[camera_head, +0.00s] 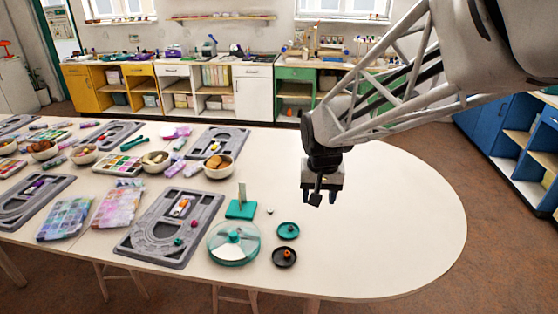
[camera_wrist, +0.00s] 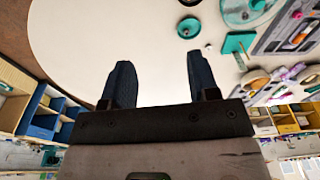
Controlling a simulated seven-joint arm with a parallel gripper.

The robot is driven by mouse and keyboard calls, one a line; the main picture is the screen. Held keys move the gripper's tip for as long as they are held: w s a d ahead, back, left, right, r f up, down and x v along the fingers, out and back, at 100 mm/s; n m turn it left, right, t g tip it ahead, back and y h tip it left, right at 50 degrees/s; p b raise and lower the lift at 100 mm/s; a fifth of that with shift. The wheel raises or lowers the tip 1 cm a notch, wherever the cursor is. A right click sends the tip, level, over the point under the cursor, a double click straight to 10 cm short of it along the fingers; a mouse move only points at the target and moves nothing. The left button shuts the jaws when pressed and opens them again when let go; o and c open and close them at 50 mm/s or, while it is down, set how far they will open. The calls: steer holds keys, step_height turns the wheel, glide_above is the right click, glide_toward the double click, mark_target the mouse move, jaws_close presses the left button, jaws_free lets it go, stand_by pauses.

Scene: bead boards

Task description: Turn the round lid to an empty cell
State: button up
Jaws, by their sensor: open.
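The round container (camera_head: 233,243) stands near the front of the white table. It has a teal rim and a partly clear, partly white lid with a small knob at its centre. What its cells hold is too small to tell. In the wrist view the round container (camera_wrist: 245,10) is partly cut off at the top. My gripper (camera_head: 322,198) hangs above the table, to the right of the container and well apart from it. In the wrist view my gripper's two fingers (camera_wrist: 160,80) are spread, with only bare table between them.
A teal stand (camera_head: 241,207) with an upright plate is just behind the container. A teal dish (camera_head: 288,230) and a dark dish (camera_head: 284,256) sit to its right. A grey bead board (camera_head: 172,227) lies to its left. The table's right end is clear.

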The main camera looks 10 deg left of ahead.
steer(key=w+a+f, duration=0.4)
steer(key=a+f, duration=0.1)
steer(key=a, duration=0.2)
steer(key=w+a+f, duration=0.3)
steer(key=a+f, duration=0.1)
steer(key=a, duration=0.3)
steer(key=n+g, duration=0.1)
glide_above(233, 234)
step_height(233, 234, down, 11)
steer(key=shift+w+a+f, duration=0.1)
steer(key=shift+a, duration=0.05)
steer(key=shift+f, duration=0.15)
steer(key=shift+f, duration=3.75)
jaws_close()
